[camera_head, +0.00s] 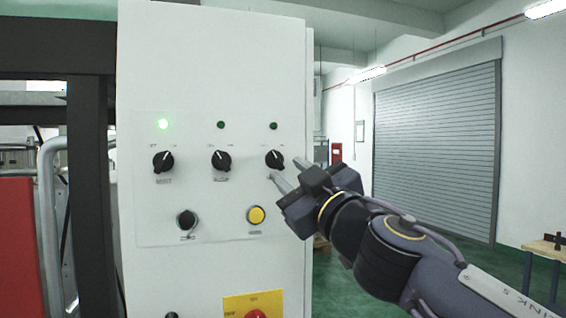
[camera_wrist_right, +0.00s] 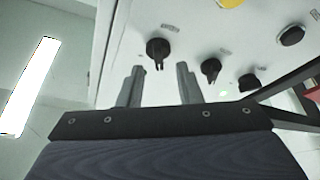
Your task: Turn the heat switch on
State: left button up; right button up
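A white control cabinet (camera_head: 215,60) carries a row of three black rotary switches: left (camera_head: 163,162), middle (camera_head: 221,161) and right (camera_head: 274,159). Their labels are too small to read, so I cannot tell which is the heat switch. The lamp above the left switch (camera_head: 163,124) glows green; the lamps above the middle (camera_head: 221,125) and right (camera_head: 273,126) are dark. My right gripper (camera_head: 279,180) is just in front of the right switch, slightly below it. In the wrist view its fingers (camera_wrist_right: 158,84) are apart and empty, with the right switch (camera_wrist_right: 157,49) beyond their tips. My left gripper is out of view.
Below the switches are a black knob (camera_head: 186,220) and a yellow button (camera_head: 256,215). A yellow plate with a red knob (camera_head: 254,304) sits lower. A dark frame post (camera_head: 90,190) stands left of the cabinet. Open floor and a roller shutter (camera_head: 437,140) lie right.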

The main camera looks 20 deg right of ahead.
aim_at(279, 162)
jog(key=shift+p+x, duration=0.4)
jog(key=shift+x, duration=1.5)
jog(key=shift+d, duration=0.1)
jog(key=shift+s, duration=0.1)
grip_shut()
